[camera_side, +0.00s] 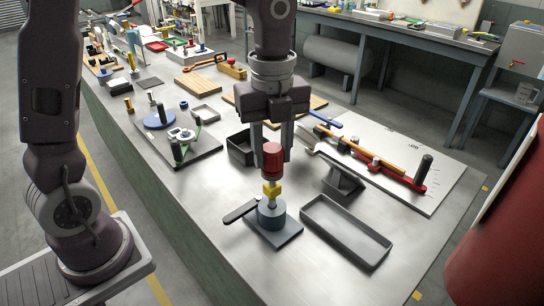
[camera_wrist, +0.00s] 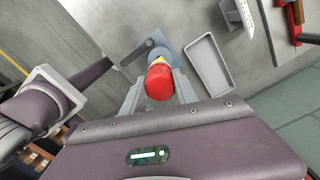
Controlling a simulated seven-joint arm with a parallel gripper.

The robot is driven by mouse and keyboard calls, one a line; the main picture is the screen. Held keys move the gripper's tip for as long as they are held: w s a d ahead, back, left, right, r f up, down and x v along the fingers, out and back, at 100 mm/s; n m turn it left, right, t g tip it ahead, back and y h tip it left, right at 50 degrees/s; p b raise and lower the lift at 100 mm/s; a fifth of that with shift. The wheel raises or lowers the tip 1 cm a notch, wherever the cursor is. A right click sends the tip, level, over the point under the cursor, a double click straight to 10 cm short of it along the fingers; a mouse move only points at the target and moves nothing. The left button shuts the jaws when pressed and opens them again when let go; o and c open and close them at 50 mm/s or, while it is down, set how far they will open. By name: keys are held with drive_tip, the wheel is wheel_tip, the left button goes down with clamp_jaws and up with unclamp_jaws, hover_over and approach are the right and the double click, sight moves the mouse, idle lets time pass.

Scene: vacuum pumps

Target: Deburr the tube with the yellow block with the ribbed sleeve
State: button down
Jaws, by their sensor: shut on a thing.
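A grey round clamp (camera_side: 271,214) on a square plate stands on the steel bench, with a dark lever out to its left. A short tube stands upright in it, with a yellow block (camera_side: 272,190) around it. My gripper (camera_side: 273,156) is shut on a red sleeve (camera_side: 272,163), directly above the yellow block and in line with it. Ribs on the sleeve are too small to make out. Whether the sleeve touches the tube's top, I cannot tell. In the wrist view the red sleeve (camera_wrist: 160,82) largely covers the yellow block (camera_wrist: 156,60) and the clamp (camera_wrist: 170,50).
An empty grey tray (camera_side: 345,232) lies right of the clamp, with a dark angled stand (camera_side: 343,182) behind it. A white board (camera_side: 440,185) with red and orange bars is at the right. A dark box (camera_side: 240,148) stands behind my gripper.

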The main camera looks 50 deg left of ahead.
drive_tip(key=shift+r, duration=1.95)
drive_tip(key=w+a+f+n, duration=0.3)
drive_tip(key=a+f+n, duration=0.2)
drive_tip(key=n, duration=0.6)
drive_tip(key=w+a+f+n, duration=0.3)
drive_tip(key=a+f+n, duration=0.2)
drive_tip(key=n, duration=0.6)
drive_tip(key=shift+f+n, duration=0.3)
drive_tip(key=shift+f, duration=0.4)
